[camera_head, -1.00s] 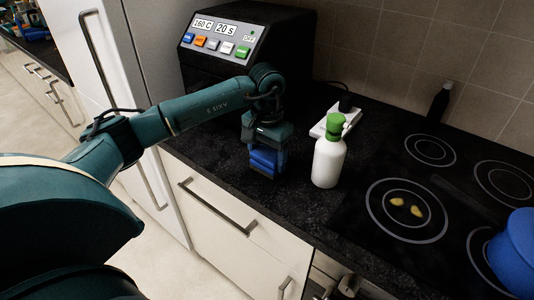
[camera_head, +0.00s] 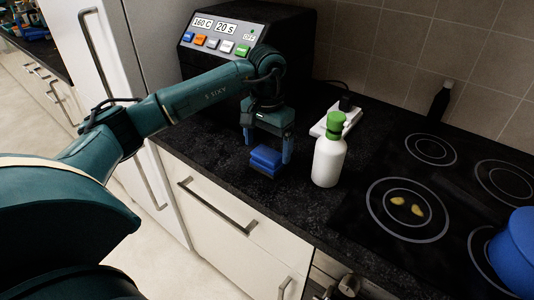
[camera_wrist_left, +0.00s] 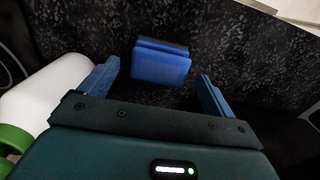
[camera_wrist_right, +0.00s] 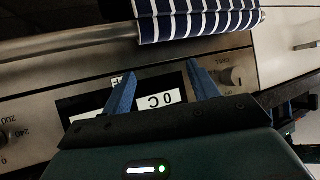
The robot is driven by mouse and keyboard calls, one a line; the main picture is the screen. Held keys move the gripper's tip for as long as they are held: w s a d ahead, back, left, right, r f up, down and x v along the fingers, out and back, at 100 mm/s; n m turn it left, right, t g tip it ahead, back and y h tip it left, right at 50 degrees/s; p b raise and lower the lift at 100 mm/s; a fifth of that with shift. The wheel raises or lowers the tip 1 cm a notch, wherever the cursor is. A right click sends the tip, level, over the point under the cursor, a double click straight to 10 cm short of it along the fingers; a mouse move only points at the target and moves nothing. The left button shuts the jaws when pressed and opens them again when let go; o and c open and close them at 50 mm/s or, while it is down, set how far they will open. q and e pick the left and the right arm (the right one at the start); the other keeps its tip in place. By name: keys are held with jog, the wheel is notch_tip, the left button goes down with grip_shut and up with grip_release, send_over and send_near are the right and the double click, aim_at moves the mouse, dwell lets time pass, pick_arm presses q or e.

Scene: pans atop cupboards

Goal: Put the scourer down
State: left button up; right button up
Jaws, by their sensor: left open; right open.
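The blue scourer (camera_head: 265,160) lies on the black countertop (camera_head: 215,180), left of the white spray bottle. My left gripper (camera_head: 267,150) is open just above it, with its fingers spread to either side. In the left wrist view the scourer (camera_wrist_left: 161,63) sits beyond and between the two open fingertips (camera_wrist_left: 160,85), apart from both. My right gripper (camera_wrist_right: 158,80) shows only in its own wrist view. It is open and empty, facing an oven front with a display (camera_wrist_right: 155,101).
A white bottle with a green top (camera_head: 328,160) stands close to the right of my left gripper. A black appliance with coloured buttons (camera_head: 225,45) is behind. The stove (camera_head: 440,185) is at right. A striped towel (camera_wrist_right: 195,18) hangs on a rail in the right wrist view.

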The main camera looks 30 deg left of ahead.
aim_at(267, 153)
pick_arm(q)
notch_tip(267, 153, up, 9)
jog(key=shift+b, duration=0.35)
jog(key=shift+f, duration=0.15)
